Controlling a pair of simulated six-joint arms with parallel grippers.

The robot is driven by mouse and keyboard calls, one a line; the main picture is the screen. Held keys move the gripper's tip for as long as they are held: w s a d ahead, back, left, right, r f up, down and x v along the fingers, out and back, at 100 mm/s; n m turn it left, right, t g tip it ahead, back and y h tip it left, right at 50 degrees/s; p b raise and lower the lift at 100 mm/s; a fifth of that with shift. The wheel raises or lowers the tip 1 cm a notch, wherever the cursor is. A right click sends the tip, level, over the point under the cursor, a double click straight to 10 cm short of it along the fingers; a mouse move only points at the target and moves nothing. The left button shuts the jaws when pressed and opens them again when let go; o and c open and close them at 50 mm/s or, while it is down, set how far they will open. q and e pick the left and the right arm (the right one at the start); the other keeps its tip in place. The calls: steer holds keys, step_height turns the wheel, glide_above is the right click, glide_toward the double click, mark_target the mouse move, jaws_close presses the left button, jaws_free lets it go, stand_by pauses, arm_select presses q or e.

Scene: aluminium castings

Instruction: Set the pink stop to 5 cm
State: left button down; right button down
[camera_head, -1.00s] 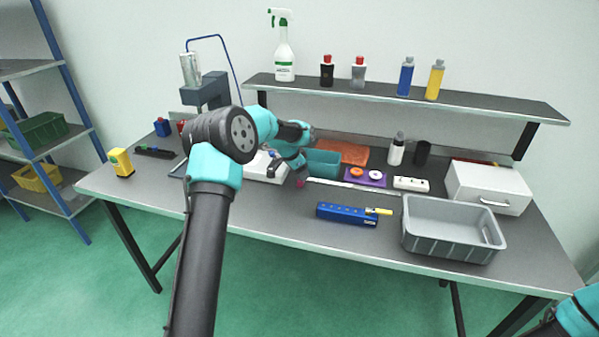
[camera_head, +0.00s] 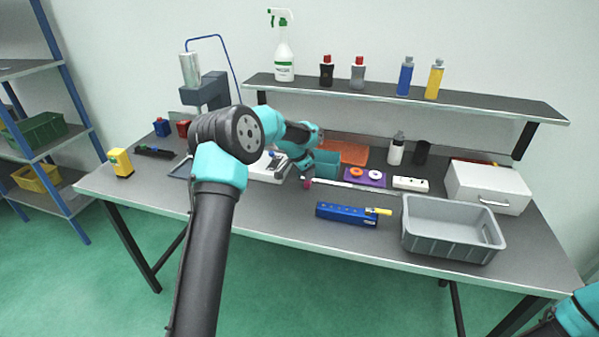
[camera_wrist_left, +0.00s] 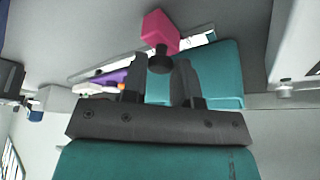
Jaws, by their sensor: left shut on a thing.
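The pink stop (camera_head: 307,184) is at the left end of a pale, thin rail (camera_head: 350,186) on the table. In the left wrist view the stop is a pink block (camera_wrist_left: 160,28) with a black knob (camera_wrist_left: 160,58). My left gripper (camera_head: 307,176) is over the stop. In its wrist view the two dark fingers (camera_wrist_left: 160,68) stand on either side of the knob, shut on it. The rail's scale marks are too small to read. My right gripper is out of view; only part of that arm shows at the lower right.
A purple tray (camera_head: 366,178) lies behind the rail. A blue block (camera_head: 345,214) and a grey crate (camera_head: 455,251) are in front. The front left table is clear.

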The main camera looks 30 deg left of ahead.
arm_select(q)
steer(key=shift+w+d, duration=0.2)
steer(key=shift+d, duration=0.9)
steer(key=c, duration=0.9)
jaws_free()
steer(key=shift+r, duration=0.15)
steer(key=v, duration=1.7)
steer(key=shift+s+a, duration=0.1)
steer(key=shift+s, duration=0.1)
